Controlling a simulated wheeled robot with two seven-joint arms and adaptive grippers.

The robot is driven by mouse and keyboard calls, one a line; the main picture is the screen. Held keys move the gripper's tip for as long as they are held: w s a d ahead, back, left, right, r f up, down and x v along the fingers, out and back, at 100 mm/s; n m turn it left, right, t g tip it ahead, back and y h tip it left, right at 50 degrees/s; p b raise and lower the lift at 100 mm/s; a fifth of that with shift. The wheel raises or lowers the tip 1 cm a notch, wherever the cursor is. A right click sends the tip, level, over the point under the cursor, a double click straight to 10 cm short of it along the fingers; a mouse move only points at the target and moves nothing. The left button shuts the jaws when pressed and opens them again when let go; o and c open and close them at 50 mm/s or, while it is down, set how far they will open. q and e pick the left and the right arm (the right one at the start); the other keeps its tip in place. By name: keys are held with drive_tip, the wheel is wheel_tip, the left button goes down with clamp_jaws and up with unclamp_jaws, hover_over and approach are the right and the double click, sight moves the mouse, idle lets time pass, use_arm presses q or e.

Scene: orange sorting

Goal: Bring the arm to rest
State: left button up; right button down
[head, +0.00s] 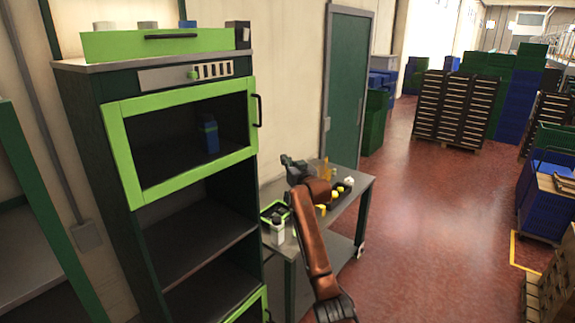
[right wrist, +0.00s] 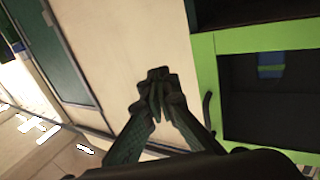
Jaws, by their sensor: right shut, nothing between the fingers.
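My right arm (head: 315,240) comes up from the bottom of the head view, orange-brown and bent. Its gripper (head: 288,160) is dark and stands above the near end of the grey table. In the right wrist view the gripper (right wrist: 157,78) has its fingers together with nothing between them. It is apart from the cabinet. My left gripper does not show in either view.
A tall dark cabinet with a green-framed door (head: 122,150) stands left of the gripper. A blue item (head: 210,137) is inside. The table (head: 358,190) holds a green-edged tray (head: 264,212) and several small yellow things. Red floor (head: 430,240) is free to the right.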

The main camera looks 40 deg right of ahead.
drive_tip(key=shift+s+f, duration=0.2)
drive_tip(key=shift+s, duration=0.1)
drive_tip(key=shift+s, duration=0.1)
